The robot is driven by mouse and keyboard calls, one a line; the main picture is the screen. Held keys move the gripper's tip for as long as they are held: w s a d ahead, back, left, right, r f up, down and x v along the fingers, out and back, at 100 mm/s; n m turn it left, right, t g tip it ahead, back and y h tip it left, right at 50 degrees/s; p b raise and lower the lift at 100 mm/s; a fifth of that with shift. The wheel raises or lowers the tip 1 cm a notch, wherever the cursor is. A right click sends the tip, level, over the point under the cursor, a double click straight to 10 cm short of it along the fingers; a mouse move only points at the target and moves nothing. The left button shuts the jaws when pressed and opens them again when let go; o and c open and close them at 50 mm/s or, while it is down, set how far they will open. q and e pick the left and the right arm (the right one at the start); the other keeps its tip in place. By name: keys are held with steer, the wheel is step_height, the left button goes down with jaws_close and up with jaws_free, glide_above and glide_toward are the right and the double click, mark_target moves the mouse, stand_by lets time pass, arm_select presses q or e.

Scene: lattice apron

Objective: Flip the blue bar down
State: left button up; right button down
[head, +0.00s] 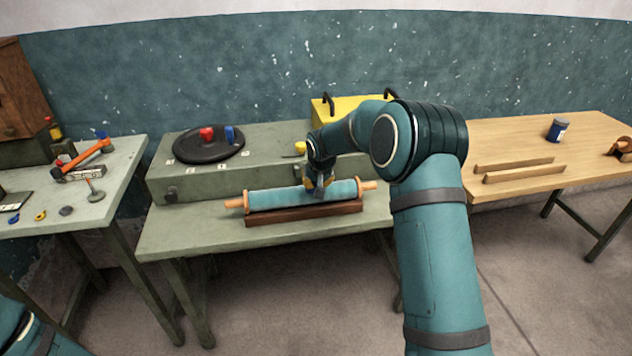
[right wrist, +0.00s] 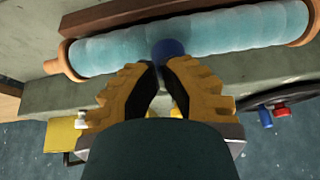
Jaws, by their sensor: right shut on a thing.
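The blue bar (right wrist: 168,50) shows in the right wrist view as a short dark blue piece at my fingertips, seen nearly end-on; most of it is hidden. My right gripper (right wrist: 158,68) is shut on it, with the yellow-orange fingers close together. In the head view my right gripper (head: 319,188) points down over the middle of a pale blue roller (head: 285,196). The roller has wooden ends and lies along a dark brown strip (head: 305,214). I cannot tell whether the blue bar touches the roller. My left gripper is out of view.
A raised green ledge (head: 260,165) behind the roller carries a black disc (head: 208,145) with red and blue knobs. A yellow box (head: 350,106) stands behind. The left table (head: 115,180) holds an orange lever; the wooden table (head: 590,130) holds a blue can.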

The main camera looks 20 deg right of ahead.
steer(key=shift+r, duration=0.1)
steer(key=s+a+r+p, duration=0.2)
steer(key=s+r, duration=0.2)
steer(key=s, duration=0.6)
steer(key=shift+s+a+r, duration=0.15)
steer(key=shift+s, duration=0.1)
stand_by(0.3)
steer(key=s+a+f+n+g+y, duration=0.1)
steer(key=s+a+f+y, duration=0.1)
steer(key=s+a+f, duration=0.4)
steer(key=s+a+f+g+y, duration=0.1)
steer(key=s+a+f, duration=0.3)
steer(key=f, duration=0.5)
steer(key=s+a+f+y, duration=0.1)
steer(key=s+a+f, duration=0.3)
steer(key=s, duration=0.3)
steer(key=s+a+f+g+y, duration=0.1)
steer(key=s+a+f, duration=0.3)
steer(key=s+a, duration=0.2)
steer(key=shift+s+a+n+g, duration=0.3)
steer(key=shift+s, duration=0.85)
